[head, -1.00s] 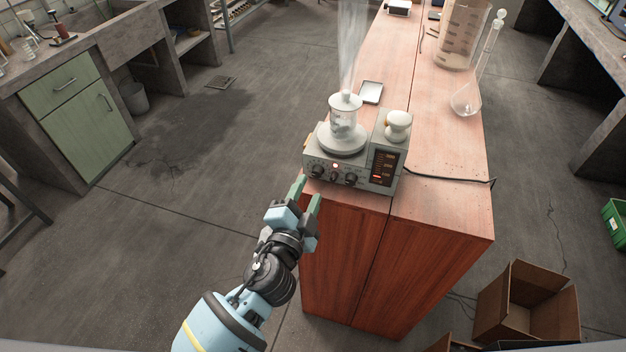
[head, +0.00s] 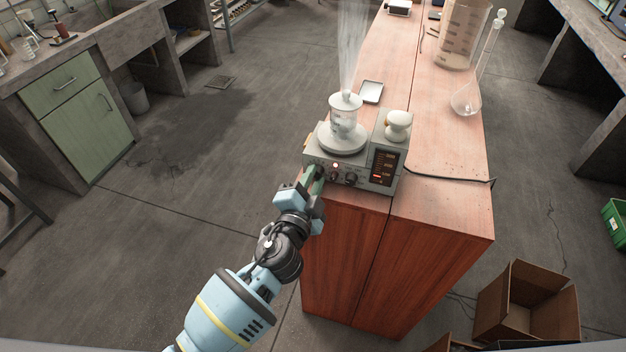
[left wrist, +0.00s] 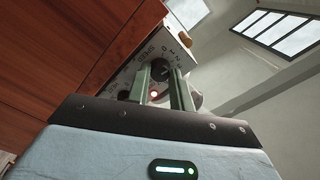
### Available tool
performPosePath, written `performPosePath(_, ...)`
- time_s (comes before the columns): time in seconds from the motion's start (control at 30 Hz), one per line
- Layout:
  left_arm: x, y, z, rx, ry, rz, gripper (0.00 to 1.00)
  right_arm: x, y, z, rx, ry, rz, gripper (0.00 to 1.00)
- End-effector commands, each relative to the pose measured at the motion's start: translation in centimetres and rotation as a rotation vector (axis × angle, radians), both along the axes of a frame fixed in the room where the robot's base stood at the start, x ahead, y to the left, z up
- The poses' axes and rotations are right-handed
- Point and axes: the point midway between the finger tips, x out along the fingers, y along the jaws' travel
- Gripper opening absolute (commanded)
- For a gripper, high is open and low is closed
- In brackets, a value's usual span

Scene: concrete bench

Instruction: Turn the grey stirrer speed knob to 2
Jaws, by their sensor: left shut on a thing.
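The grey stirrer hotplate (head: 362,182) stands at the near end of the wooden bench, with a row of dark knobs on its front panel. My left gripper (head: 314,178) reaches up to the panel's left end, its green fingers shut on the leftmost knob. In the left wrist view the stirrer speed knob (left wrist: 160,70) sits between the fingers of my left gripper (left wrist: 164,82), with printed dial numbers around it. The fingers partly hide the knob, and I cannot read its setting surely. My right gripper is not in view.
A steaming lidded vessel (head: 345,115) stands on the hotplate's round top. A white-topped piece (head: 398,122) sits at its right. A black cable (head: 450,180) runs right across the bench. A tall beaker (head: 460,35) and a flask (head: 468,98) stand farther back. An open carton (head: 525,305) lies on the floor.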

Motion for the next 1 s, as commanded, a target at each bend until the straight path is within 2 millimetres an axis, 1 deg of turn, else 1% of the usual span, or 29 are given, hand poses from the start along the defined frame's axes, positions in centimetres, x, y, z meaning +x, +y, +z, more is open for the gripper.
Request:
performPosePath(0.17, -0.01, 0.03, -0.02, 0.009, -0.002, 0.001, 0.00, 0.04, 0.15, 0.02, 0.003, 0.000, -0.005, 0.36)
performPosePath(0.4, -0.01, 0.10, -0.07, 0.066, -0.020, 0.003, 0.00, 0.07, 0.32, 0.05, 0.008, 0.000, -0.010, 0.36)
performPosePath(0.6, 0.00, 0.10, -0.07, 0.066, -0.020, 0.003, 0.00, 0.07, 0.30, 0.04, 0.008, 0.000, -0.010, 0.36)
performPosePath(0.63, 0.00, 0.10, -0.09, 0.066, -0.020, 0.003, 0.26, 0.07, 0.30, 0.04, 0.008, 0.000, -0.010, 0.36)
performPosePath(0.77, 0.00, 0.09, -0.08, 0.066, -0.020, 0.002, 0.43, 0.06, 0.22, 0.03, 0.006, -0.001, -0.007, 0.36)
performPosePath(1.0, -0.01, 0.06, -0.03, 0.066, -0.021, 0.001, 0.44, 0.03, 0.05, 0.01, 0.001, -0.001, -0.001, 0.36)
